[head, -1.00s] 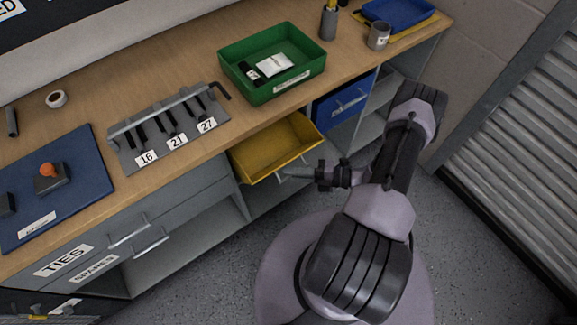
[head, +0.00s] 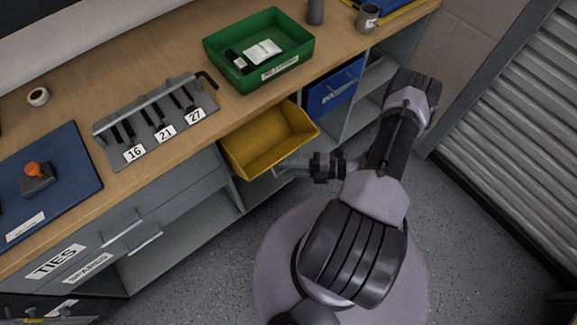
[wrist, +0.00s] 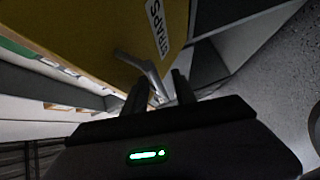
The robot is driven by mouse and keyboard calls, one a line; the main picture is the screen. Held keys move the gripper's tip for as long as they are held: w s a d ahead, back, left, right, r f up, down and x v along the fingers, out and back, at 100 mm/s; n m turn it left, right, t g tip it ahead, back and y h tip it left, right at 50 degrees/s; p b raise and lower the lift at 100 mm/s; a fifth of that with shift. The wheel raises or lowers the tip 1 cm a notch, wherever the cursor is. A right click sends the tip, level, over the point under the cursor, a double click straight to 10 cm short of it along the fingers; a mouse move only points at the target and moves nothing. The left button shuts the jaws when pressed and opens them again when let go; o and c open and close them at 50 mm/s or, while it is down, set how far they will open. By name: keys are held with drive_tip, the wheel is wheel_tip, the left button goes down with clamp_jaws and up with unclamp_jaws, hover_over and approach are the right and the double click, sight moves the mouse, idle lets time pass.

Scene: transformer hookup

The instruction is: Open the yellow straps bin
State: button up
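The yellow straps bin (head: 268,143) is pulled out from under the bench top, and its empty-looking inside shows from above. In the wrist view its yellow front (wrist: 110,30) carries a STRAPS label (wrist: 157,30). A grey bar handle (wrist: 140,66) stands off that front and runs down between my fingertips. My gripper (head: 296,168) reaches the handle from the right in the head view. In the wrist view my gripper (wrist: 160,92) has its two fingers on either side of the bar and appears shut on it; the exact contact is dark.
A blue bin (head: 332,92) sits in the bay to the right. A green tray (head: 258,50) and a rack with numbered tags (head: 158,118) stand on the bench top (head: 120,75). Grey drawers (head: 125,232) are at the left. Open floor (head: 480,250) lies to the right.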

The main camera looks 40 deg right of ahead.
idle(0.3)
drive_tip(key=p+v, duration=0.2)
drive_tip(key=v, duration=1.5)
drive_tip(key=shift+s, duration=0.2)
drive_tip(key=shift+d, duration=0.15)
